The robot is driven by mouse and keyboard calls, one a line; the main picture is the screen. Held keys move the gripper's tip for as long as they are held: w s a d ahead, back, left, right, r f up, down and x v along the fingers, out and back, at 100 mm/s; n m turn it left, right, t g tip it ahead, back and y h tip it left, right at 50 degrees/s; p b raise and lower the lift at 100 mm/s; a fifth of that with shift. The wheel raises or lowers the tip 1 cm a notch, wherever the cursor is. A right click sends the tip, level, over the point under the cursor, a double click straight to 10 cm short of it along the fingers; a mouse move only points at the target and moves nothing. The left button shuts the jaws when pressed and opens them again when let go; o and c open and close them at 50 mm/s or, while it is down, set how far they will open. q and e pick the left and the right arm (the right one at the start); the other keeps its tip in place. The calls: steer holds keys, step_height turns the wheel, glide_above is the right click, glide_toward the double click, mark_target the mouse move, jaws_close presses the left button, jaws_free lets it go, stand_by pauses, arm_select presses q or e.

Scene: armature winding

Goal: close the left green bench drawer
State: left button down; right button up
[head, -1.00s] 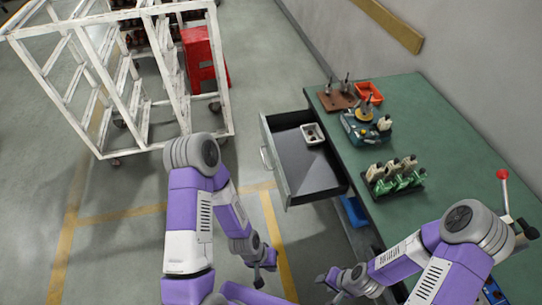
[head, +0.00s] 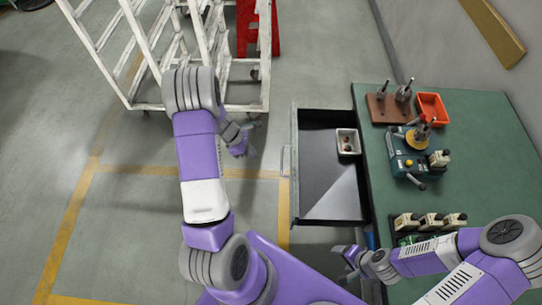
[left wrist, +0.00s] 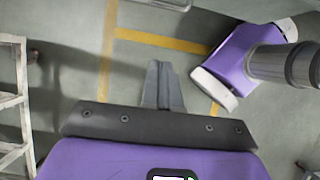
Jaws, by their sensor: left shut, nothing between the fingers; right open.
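The green bench drawer (head: 325,190) stands pulled out from the left side of the green bench (head: 385,185). Its front panel with a pale handle (head: 286,161) faces left. A small white box (head: 347,142) holding small items sits inside it near the bench. My left gripper (head: 248,152) is shut and empty, to the left of the drawer front and apart from it. In the left wrist view its closed fingers (left wrist: 163,85) are over floor, with no drawer visible. My right gripper (head: 347,258) is open and empty, just below the drawer's near side.
A white rack cart (head: 150,50) and a red stand (head: 258,28) are at the upper left. On the bench are a brown tool block (head: 385,110), an orange bin (head: 432,107), a teal fixture (head: 402,165) and several small green-based devices (head: 430,222). Floor left of my left arm is clear.

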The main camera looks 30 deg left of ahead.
arm_select(q)
steer(key=w+d+f+b, duration=0.2)
steer(key=w+d+f, duration=0.2)
steer(key=d+f, duration=0.3)
steer(key=shift+f+b, duration=0.35)
steer(key=shift+f, duration=0.05)
steer(key=p, duration=0.6)
glide_above(341, 175)
steer(key=shift+s, duration=0.1)
steer(key=shift+d, duration=0.1)
